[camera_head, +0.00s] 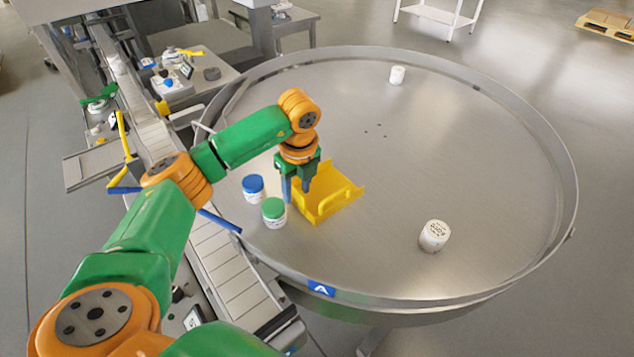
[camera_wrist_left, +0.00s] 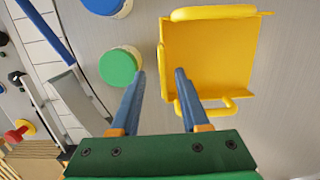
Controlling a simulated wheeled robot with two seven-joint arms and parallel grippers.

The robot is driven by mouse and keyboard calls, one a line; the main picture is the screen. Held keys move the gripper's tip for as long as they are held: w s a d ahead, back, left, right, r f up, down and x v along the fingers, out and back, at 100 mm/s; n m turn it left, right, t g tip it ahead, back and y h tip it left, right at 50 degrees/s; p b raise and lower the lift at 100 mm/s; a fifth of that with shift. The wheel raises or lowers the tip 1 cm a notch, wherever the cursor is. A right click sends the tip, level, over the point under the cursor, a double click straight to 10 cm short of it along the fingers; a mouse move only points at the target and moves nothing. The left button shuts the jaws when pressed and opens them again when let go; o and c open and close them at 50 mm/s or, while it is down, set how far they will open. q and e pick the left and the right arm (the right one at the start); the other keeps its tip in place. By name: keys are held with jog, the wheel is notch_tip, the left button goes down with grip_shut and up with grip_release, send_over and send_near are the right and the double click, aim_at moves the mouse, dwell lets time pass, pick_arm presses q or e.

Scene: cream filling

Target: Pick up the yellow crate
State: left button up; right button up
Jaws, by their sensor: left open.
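The yellow crate (camera_head: 345,196) rests on the round metal table, near its left side, and also shows in the left wrist view (camera_wrist_left: 222,60). It looks empty and has a handle bar on opposite sides. My left gripper (camera_head: 297,189) is open with its blue fingers pointing down at the crate's left edge. In the left wrist view, the fingers (camera_wrist_left: 160,72) appear on either side of the crate's left wall, one over its inside and one outside. I cannot tell whether they touch the crate or how high they are. My right gripper is not seen.
A green-lidded jar (camera_head: 274,212) and a blue-lidded jar (camera_head: 253,187) stand close left of the crate. White jars stand at the right (camera_head: 434,236) and far back (camera_head: 397,75). A raised rim surrounds the table. A conveyor (camera_head: 225,262) runs along the left. The table's middle is clear.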

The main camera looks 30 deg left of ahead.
pick_arm(q)
jog(key=shift+a+f, duration=0.15)
jog(key=shift+f, duration=0.4)
jog(key=shift+w+a+f, duration=0.15)
jog(key=shift+w+f, duration=0.2)
jog(key=shift+f, duration=0.1)
jog(key=c, duration=0.4)
jog(key=shift+s+r, duration=0.1)
grip_shut()
